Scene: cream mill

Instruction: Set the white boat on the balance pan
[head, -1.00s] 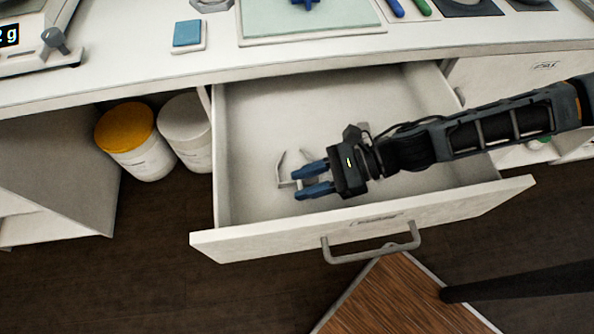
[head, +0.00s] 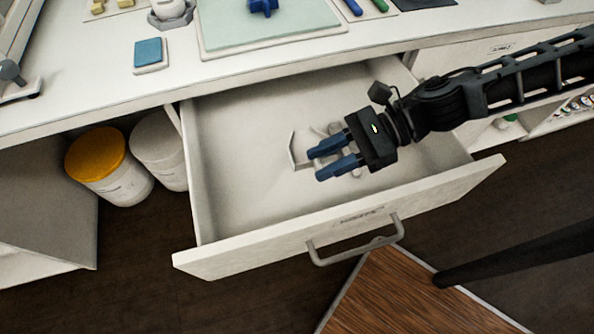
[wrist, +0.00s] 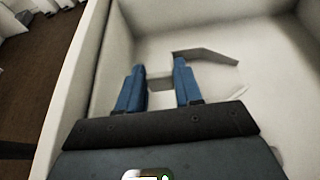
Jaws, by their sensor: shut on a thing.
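The white boat (head: 297,154) is a pale, shallow, angular dish inside the open drawer. Part of it is hidden behind my gripper in the head view. My gripper (head: 316,164) has two blue fingers and is shut on the boat. In the wrist view a pale part of the boat (wrist: 160,83) shows between the fingers (wrist: 158,68). I cannot tell for sure whether the boat is clear of the drawer floor. The balance (head: 14,74) is cut off at the left edge of the head view on the counter, and its pan is not clearly seen.
The open drawer (head: 235,215) surrounds the gripper, with its front wall nearest. The counter (head: 95,80) lies above it, holding a blue pad (head: 148,53) and a pale green mat (head: 270,30). Tubs, one with a yellow lid (head: 95,153), stand below left.

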